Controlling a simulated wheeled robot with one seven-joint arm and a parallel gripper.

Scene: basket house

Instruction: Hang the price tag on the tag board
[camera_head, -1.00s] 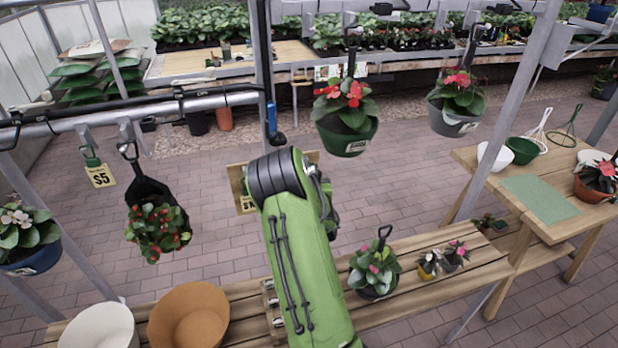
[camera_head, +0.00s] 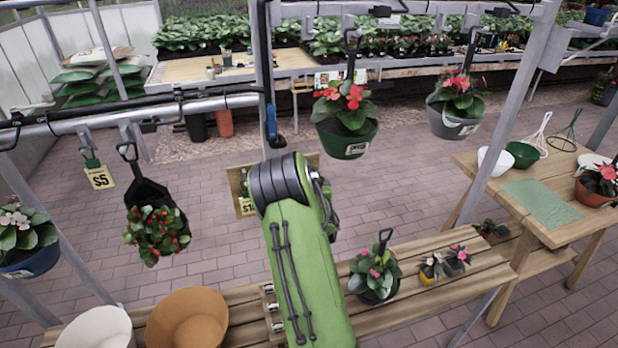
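A yellow price tag (camera_head: 100,177) marked "$5" hangs from a clip on the overhead rail at the left. A wooden tag board (camera_head: 240,192) stands behind my arm in the middle, mostly hidden by it. Part of a yellow tag with a "$" (camera_head: 245,206) shows at the board's lower left, just beside my arm.
Hanging baskets with red flowers (camera_head: 345,118) and (camera_head: 457,103) hang at centre and right, with another basket (camera_head: 156,227) at left. A slatted wooden bench (camera_head: 430,290) holds small potted plants. Empty pots (camera_head: 188,318) stand at lower left. A side table (camera_head: 560,190) is at right.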

